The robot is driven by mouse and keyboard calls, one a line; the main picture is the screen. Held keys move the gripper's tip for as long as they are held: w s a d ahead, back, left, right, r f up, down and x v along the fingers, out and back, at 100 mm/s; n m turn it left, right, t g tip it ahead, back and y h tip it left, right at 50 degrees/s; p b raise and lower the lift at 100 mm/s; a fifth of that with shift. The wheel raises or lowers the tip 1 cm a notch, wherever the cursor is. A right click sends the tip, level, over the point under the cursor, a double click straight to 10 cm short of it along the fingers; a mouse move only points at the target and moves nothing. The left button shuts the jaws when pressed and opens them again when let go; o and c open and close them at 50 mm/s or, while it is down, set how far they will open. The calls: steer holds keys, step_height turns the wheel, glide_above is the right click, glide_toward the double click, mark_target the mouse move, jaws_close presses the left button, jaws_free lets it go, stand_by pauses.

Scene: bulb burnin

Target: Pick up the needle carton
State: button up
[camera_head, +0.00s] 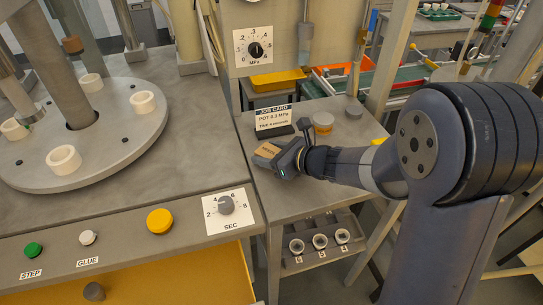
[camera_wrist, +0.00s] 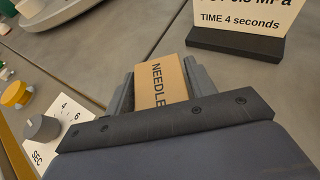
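The needle carton (camera_wrist: 162,84) is a small brown box with the black word NEEDLE on its top. In the wrist view it sits between the two grey fingers of my gripper (camera_wrist: 160,78), with a finger close against each side and no clear gap. Its near end is hidden by the gripper body. In the head view the carton (camera_head: 267,150) is at the left part of the small grey side table (camera_head: 345,118), with my gripper (camera_head: 279,155) on it from the right. I cannot tell whether it is clear of the tabletop.
A job card on a black stand (camera_head: 273,121) stands just behind the carton. The bench with the SEC dial (camera_head: 226,204) and the round turntable (camera_head: 110,150) lies left.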

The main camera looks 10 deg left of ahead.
steer(key=c, duration=0.6)
steer(key=shift+r, duration=0.15)
